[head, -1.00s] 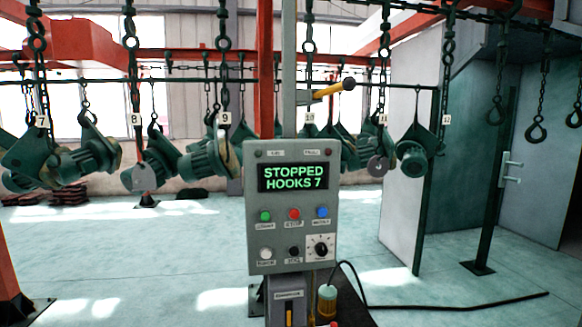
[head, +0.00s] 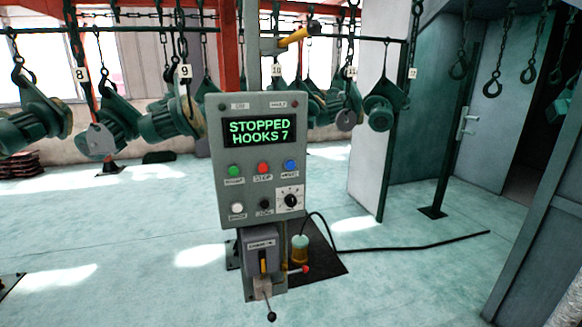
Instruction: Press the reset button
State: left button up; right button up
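A grey control panel (head: 262,160) stands on a post near the middle of the head view. Its screen (head: 259,132) reads "STOPPED HOOKS 7" in green. Below the screen sit a green button (head: 234,171), a red button (head: 263,168) and a blue button (head: 290,165). A white button (head: 237,208), a black button (head: 264,204) and a rotary knob (head: 291,200) form the lower row. The small labels are blurred; I cannot firmly read which one says reset. Neither of my grippers is in view.
Below the panel is a box with a yellow lever (head: 263,262) and a black-knobbed handle (head: 271,316). A yellow-handled lever (head: 298,36) is above. Green hoists (head: 384,105) hang behind. A cable (head: 420,245) crosses the floor rightward. Floor at left is mostly clear.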

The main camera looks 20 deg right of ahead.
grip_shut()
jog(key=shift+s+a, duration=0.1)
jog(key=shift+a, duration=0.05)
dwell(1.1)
